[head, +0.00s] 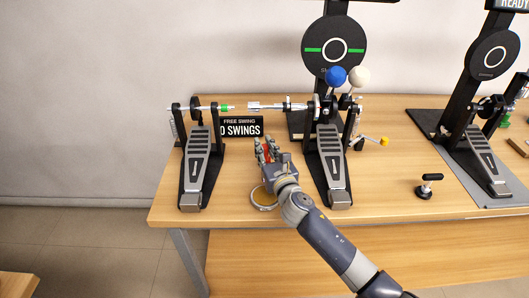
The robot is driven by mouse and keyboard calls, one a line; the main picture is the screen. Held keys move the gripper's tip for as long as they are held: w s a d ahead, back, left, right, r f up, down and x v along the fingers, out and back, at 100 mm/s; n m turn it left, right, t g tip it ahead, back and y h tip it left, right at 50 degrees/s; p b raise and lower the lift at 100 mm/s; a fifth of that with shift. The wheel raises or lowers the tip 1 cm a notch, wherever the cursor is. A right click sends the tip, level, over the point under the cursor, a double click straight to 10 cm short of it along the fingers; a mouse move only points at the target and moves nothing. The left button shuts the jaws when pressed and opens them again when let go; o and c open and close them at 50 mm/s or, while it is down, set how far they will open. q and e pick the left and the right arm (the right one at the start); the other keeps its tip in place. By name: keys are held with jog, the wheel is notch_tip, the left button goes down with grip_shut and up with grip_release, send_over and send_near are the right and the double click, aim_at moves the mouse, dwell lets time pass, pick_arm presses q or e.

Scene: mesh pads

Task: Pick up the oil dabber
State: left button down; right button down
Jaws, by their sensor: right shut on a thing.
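My right gripper (266,152) is low over the table, between the left pedal and the middle pedal, in front of the small sign. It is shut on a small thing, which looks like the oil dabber. A bit of red (267,153) shows between the fingers, and the fingers hide most of the thing. I cannot tell whether it is clear of the table. My left gripper is not in view.
The left pedal (197,165) and middle pedal (328,160) stand close on either side. A black sign (242,127) stands behind. A pale ring (264,198) lies beside my wrist. A black T-handled tool (428,186) stands right, on clear wooden table (390,195).

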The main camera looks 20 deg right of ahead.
pick_arm(q)
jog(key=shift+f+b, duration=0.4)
jog(key=shift+b, duration=0.2)
pick_arm(e)
jog(key=s+d+r, duration=0.1)
jog(key=s+r, duration=0.1)
jog(key=s, duration=1.4)
jog(key=shift+r, duration=0.35)
